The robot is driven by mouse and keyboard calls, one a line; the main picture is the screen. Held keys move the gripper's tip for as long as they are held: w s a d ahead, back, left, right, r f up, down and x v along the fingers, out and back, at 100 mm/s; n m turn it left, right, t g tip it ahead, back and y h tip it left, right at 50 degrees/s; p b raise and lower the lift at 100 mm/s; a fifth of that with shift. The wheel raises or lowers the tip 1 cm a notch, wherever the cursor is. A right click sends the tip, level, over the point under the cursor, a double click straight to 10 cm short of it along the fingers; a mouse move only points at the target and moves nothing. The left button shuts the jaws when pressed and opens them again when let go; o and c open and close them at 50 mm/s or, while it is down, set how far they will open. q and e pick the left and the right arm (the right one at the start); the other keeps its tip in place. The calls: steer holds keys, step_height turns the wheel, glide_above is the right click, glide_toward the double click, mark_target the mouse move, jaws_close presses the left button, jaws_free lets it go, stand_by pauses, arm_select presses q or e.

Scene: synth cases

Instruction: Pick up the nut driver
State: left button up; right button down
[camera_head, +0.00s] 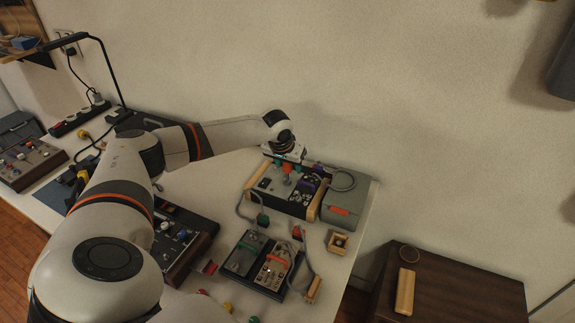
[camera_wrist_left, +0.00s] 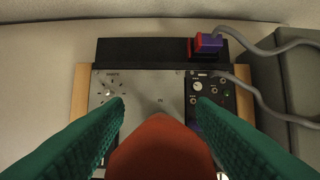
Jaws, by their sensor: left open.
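An orange-red rounded handle, which looks like the nut driver (camera_head: 287,167), stands over the wood-sided panel at the back of the table. In the left wrist view the handle (camera_wrist_left: 160,148) is large at the bottom middle, and its lower part is hidden. My left gripper (camera_head: 287,168) is above the panel with its teal fingers pointing down. The fingers are open, one on each side of the handle. In the wrist view a gap shows at the right finger; contact at the left one is hard to tell.
The wood-sided panel (camera_head: 268,188) has knobs and a cable. A grey case (camera_head: 357,192) stands close on its right. In front are a black tray of small modules (camera_head: 262,262), a wooden box (camera_head: 338,242) and a dark mixer-like unit (camera_head: 186,232). A brown cabinet (camera_head: 470,290) stands at the right.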

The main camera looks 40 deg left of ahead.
arm_select(q)
steer(key=c, duration=1)
steer(key=shift+o, duration=0.2)
steer(key=shift+r, duration=0.1)
